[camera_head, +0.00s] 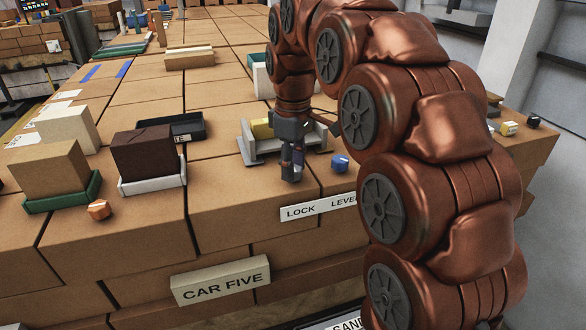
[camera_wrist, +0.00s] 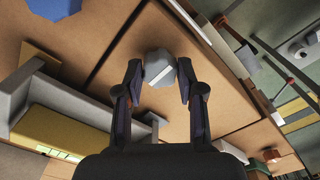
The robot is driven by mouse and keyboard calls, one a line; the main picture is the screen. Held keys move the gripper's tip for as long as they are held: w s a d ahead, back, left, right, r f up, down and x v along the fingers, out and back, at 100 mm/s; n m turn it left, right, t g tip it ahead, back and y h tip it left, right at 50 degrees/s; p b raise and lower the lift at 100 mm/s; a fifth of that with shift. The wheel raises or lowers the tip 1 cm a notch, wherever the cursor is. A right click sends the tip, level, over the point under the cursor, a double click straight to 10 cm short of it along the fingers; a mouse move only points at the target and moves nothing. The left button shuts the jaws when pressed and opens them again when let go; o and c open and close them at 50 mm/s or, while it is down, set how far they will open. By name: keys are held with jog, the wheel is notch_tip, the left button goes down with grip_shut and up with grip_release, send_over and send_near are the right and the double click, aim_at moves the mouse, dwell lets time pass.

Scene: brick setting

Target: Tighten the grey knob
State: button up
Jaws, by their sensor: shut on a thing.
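The grey knob (camera_wrist: 158,66) is a faceted piece with a pale stripe across its face. In the wrist view it sits between the two fingertips of my gripper (camera_wrist: 160,80), which is shut on it. In the head view my gripper (camera_head: 292,172) points down at the front of a grey clamp-like fixture (camera_head: 250,152), and the knob itself is hidden there. The fixture holds a yellow block (camera_head: 262,128). The fixture (camera_wrist: 72,100) and the yellow block (camera_wrist: 60,135) also show at the left of the wrist view.
A blue knob (camera_head: 340,162) is right of my gripper. A "LOCK LEVER" label (camera_head: 302,212) is in front. At left are a dark brown block (camera_head: 146,152) in a white tray, a tan block (camera_head: 50,170) in a green tray, and an orange piece (camera_head: 99,210). Box tops between are clear.

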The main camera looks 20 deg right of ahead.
jog(key=m+b, duration=0.1)
jog(key=m, duration=0.3)
jog(key=shift+f+m, duration=0.1)
jog(key=shift+m, duration=0.2)
jog(key=m, duration=0.3)
jog(key=shift+m, duration=0.3)
jog(key=m, duration=0.8)
jog(key=shift+m, duration=0.3)
jog(key=o, duration=1.1)
jog(key=shift+o, duration=0.2)
